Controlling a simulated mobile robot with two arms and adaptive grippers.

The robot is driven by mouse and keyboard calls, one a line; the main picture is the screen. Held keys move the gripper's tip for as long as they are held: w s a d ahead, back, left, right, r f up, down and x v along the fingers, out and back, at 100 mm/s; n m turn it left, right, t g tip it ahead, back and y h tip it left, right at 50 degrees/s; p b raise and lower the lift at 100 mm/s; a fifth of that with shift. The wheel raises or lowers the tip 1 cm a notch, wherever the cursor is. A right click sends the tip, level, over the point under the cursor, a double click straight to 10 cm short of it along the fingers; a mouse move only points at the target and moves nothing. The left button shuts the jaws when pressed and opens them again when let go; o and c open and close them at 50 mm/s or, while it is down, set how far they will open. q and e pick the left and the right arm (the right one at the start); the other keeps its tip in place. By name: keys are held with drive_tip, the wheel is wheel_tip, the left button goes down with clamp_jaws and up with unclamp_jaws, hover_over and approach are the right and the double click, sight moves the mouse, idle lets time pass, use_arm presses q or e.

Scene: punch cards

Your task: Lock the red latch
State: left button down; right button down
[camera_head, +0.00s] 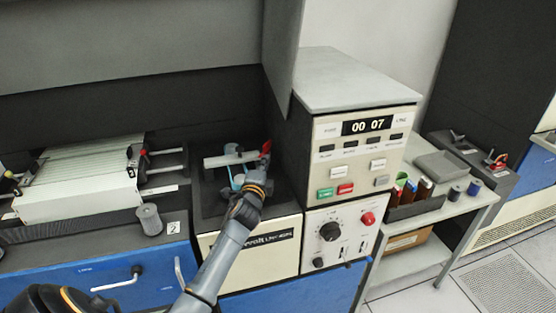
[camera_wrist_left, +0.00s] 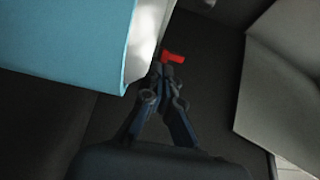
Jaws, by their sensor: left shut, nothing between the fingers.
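The red latch (camera_head: 266,147) sits at the right end of a light metal bar (camera_head: 232,159) in the dark recess of the middle machine. My left gripper (camera_head: 256,176) is shut with nothing between its fingers, close in front of the latch. In the left wrist view my left gripper's fingertips (camera_wrist_left: 164,70) are together just below the red latch (camera_wrist_left: 173,57). I cannot tell whether they touch it. The latch's base is partly hidden by the fingers. My right gripper does not show in either view.
A light blue block (camera_wrist_left: 65,40) lies close left of the fingers in the wrist view. The cream control panel (camera_head: 360,150) stands right of the recess. A card stack (camera_head: 80,180) with rails and a grey cylinder (camera_head: 149,219) are at the left. A side table (camera_head: 440,211) holds several small rolls.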

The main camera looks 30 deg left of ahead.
use_arm(q)
drive_tip(key=shift+s+a, duration=0.3)
drive_tip(key=shift+a, duration=0.45)
drive_tip(key=v, duration=1.2)
drive_tip(key=shift+f, duration=0.15)
idle(0.5)
